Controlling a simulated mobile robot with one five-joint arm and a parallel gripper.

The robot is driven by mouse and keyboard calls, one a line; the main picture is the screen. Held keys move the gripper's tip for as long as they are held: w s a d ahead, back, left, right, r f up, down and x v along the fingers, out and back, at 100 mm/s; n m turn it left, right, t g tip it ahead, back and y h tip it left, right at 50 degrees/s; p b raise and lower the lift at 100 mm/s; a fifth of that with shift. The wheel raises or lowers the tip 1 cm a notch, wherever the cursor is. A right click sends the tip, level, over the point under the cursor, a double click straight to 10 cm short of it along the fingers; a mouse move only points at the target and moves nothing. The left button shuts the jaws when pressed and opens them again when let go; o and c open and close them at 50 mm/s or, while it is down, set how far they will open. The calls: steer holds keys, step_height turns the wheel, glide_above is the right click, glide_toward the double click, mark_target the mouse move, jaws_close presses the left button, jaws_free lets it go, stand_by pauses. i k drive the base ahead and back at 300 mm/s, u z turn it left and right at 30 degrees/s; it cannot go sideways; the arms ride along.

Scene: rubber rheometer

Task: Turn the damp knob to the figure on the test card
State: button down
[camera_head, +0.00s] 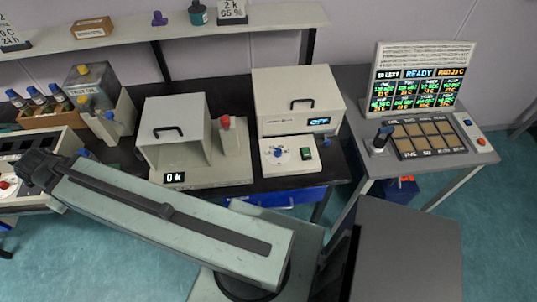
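No knob carries a label I can read as damp. A blue knob on a pale round dial (278,153) is on the front of a white instrument (290,95) whose display reads OFF. I cannot tell which is the test card. My arm crosses the lower left, and its gripper fingers are not visible.
An open-fronted white box (176,130) with a "0 k" display stands left of the instrument. A red-topped lever (226,122) is beside it. The right console (470,130) has a screen reading READY and a key pad. A dark grey flat-topped block (405,245) is at lower right.

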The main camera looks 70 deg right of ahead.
mark_target(277, 152)
steer(key=k, duration=1.75)
steer(key=z, duration=1.2)
steer(key=i, duration=1.05)
steer(key=u, duration=0.05)
